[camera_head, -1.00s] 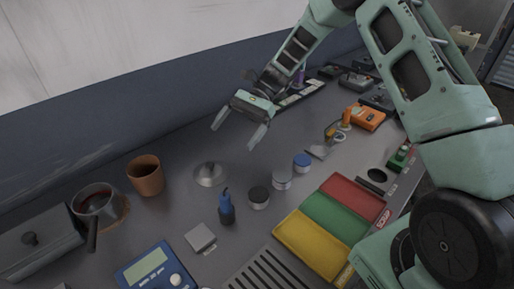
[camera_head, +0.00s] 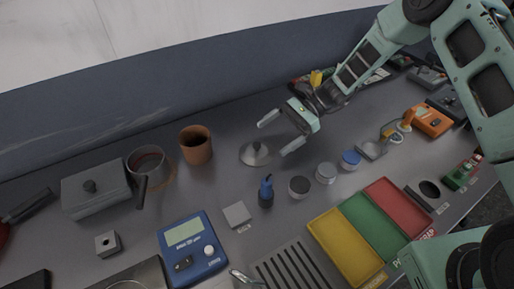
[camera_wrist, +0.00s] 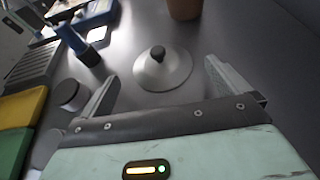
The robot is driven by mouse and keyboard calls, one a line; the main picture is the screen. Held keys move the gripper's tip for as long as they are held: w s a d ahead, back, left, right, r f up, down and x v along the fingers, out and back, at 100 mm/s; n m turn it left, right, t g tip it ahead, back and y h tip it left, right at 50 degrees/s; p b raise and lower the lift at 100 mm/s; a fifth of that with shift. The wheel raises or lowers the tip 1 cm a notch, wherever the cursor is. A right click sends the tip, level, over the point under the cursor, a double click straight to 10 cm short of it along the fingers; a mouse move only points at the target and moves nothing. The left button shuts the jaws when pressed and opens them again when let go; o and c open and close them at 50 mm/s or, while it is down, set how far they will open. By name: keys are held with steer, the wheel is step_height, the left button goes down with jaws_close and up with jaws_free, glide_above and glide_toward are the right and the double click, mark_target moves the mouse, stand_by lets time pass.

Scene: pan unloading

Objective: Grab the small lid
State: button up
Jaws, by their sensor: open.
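The small lid (camera_head: 257,154) is a grey metal disc with a dark knob, lying on the workbench with its knob up. In the wrist view the lid (camera_wrist: 163,70) sits just ahead of my fingertips, roughly centred between them. My gripper (camera_head: 280,135) is open and empty, beside the lid on its right in the head view. The fingers also show in the wrist view (camera_wrist: 162,76), spread wide on either side, with no contact with the lid visible.
A terracotta cup (camera_head: 196,148) stands left of the lid. Coloured trays (camera_head: 345,248) lie at the front right.

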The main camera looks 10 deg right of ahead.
mark_target(262, 149)
steer(key=p+x, duration=0.2)
steer(key=x, duration=0.2)
steer(key=shift+s+a+f, duration=0.1)
steer(key=shift+a+f, duration=0.05)
steer(key=shift+a, duration=0.05)
steer(key=shift+s+a+f, duration=0.1)
steer(key=shift+a+f, duration=0.2)
steer(key=c, duration=0.7)
steer(key=shift+r, duration=0.1)
steer(key=shift+c, duration=0.2)
